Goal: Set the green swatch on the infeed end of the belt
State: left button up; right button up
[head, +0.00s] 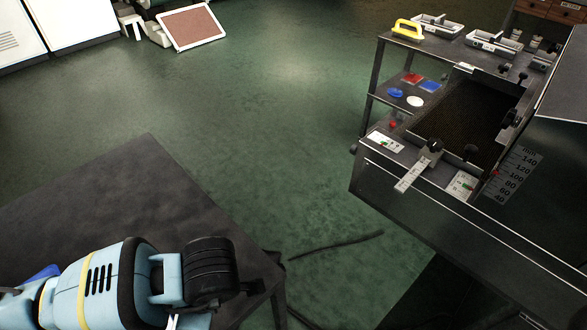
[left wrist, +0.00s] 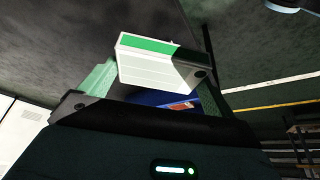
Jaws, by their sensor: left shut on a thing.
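The dryer's dark brown mesh belt (head: 468,118) is at the right, well apart from the gripper. My right gripper is not in view.
A dark table (head: 130,205) fills the lower left. Green floor (head: 270,130) lies open between it and the dryer (head: 430,215). A shelf cart (head: 385,65) behind the dryer holds a yellow-handled tool (head: 408,28), a red swatch (head: 412,78) and a blue swatch (head: 430,86).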

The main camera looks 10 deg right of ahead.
pick_arm(q)
jog(key=w+a+r+m+t+h, duration=0.1)
jog(key=w+a+r+m+h, duration=0.1)
jog(key=r+m, duration=0.5)
jog(key=w+a+r+m+t+h, duration=0.2)
jog(key=w+a+r+m, duration=0.2)
jog(key=a+r+m, duration=0.2)
jog(key=r+m, duration=0.1)
jog(key=m, duration=0.1)
jog(key=shift+w+m+t, duration=0.3)
jog(key=shift+r, duration=0.1)
